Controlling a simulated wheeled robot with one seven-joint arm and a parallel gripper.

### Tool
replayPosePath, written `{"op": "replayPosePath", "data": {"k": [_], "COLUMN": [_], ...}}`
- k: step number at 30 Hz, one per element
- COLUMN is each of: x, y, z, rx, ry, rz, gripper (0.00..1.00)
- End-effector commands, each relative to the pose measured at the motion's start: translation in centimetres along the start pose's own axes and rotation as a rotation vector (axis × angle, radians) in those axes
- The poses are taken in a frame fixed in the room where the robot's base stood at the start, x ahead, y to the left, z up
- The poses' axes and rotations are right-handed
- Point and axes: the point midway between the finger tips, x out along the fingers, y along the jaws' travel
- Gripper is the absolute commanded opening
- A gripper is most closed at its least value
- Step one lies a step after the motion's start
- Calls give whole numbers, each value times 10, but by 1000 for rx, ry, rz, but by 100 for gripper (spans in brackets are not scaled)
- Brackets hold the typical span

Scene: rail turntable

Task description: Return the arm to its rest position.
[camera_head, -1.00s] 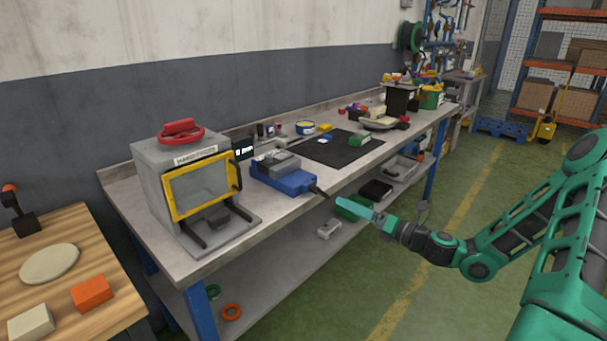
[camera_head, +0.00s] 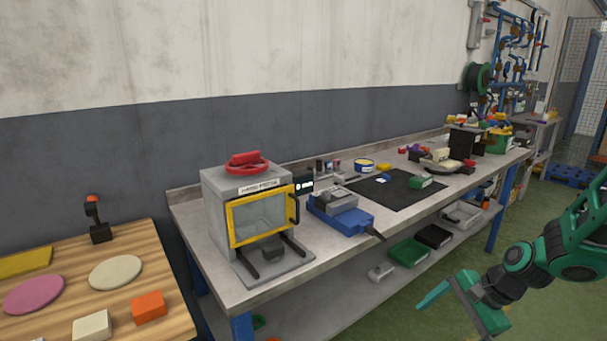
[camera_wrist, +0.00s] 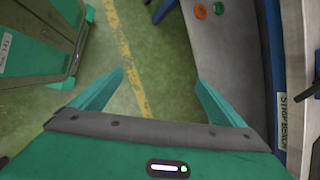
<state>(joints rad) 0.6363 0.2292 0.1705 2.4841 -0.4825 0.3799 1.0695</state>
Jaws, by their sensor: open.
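My gripper (camera_head: 448,300) is at the lower right of the head view, in front of the long workbench and below its top. Its two green fingers are spread apart. The wrist view shows the same gripper (camera_wrist: 160,90) with both fingers wide apart and nothing between them. Green floor with a yellow line shows beyond the fingers. My arm comes in from the right edge of the head view.
The long workbench (camera_head: 315,262) bears a grey box with a yellow-framed door (camera_head: 262,218), a blue device (camera_head: 340,219) and a black mat (camera_head: 398,199). Its lower shelf holds a green tray (camera_head: 408,252). A wooden table (camera_head: 60,291) stands at left.

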Motion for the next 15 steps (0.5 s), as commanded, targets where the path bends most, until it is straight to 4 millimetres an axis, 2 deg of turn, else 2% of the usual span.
{"op": "replayPosePath", "data": {"k": [8, 15], "x": [-72, -137], "y": [52, 100], "z": [-11, -5], "rx": [-329, -541], "ry": [187, 259], "rz": [186, 323], "gripper": [94, 94]}}
